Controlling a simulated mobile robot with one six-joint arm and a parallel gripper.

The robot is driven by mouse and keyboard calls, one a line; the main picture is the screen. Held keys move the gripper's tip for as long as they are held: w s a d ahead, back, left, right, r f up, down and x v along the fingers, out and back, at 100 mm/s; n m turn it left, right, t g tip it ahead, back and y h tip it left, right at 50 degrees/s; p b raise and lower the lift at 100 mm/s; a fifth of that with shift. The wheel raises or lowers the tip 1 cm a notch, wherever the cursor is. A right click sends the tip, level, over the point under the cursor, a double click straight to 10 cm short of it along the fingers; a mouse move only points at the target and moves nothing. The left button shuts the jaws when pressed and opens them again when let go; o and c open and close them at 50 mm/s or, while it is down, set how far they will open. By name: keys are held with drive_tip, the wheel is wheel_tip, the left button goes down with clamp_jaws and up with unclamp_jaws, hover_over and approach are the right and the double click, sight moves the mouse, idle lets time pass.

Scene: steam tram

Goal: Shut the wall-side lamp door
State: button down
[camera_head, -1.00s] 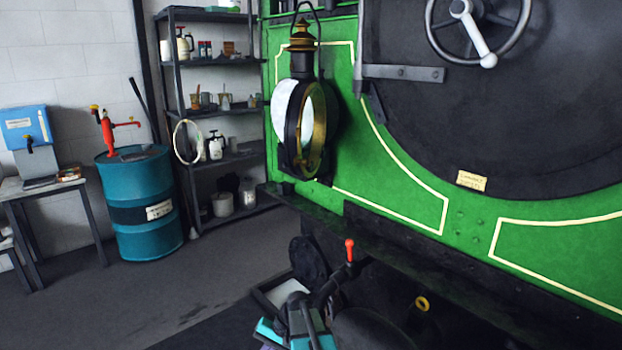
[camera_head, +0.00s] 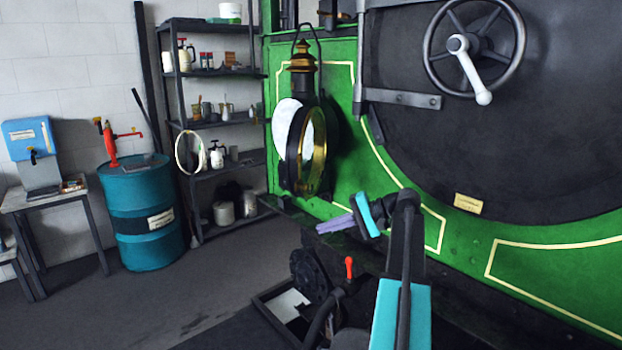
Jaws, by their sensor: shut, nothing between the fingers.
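The lamp (camera_head: 304,150) hangs on the left part of the green front, with a black body and a brass top. A pale round face shows on its left side. A round door with a brass rim (camera_head: 319,152) stands edge-on at its right, swung out at an angle from the pale face; its hinge is hard to make out. My gripper (camera_head: 325,227) is below and slightly right of the lamp, its grey-purple fingers together, empty and pointing left. A gap shows in the picture between the fingers and the brass rim.
The green front (camera_head: 400,190) carries a large dark round door with a handwheel (camera_head: 475,50) at right. A dark ledge and a red-knobbed lever (camera_head: 349,267) lie below my gripper. Shelves (camera_head: 220,122) and a teal drum (camera_head: 145,210) stand at left, with open floor before them.

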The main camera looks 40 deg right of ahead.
drive_tip(key=s+d+r+t, duration=0.1)
drive_tip(key=s+d+r, duration=0.2)
drive_tip(key=r, duration=0.5)
drive_tip(key=s+d+r+t+p, duration=0.1)
drive_tip(key=s+r, duration=0.3)
drive_tip(key=r, duration=0.4)
drive_tip(key=shift+d+r+p, duration=0.15)
drive_tip(key=shift+d+p, duration=0.15)
drive_tip(key=shift+d, duration=0.6)
drive_tip(key=shift+w+a, duration=0.1)
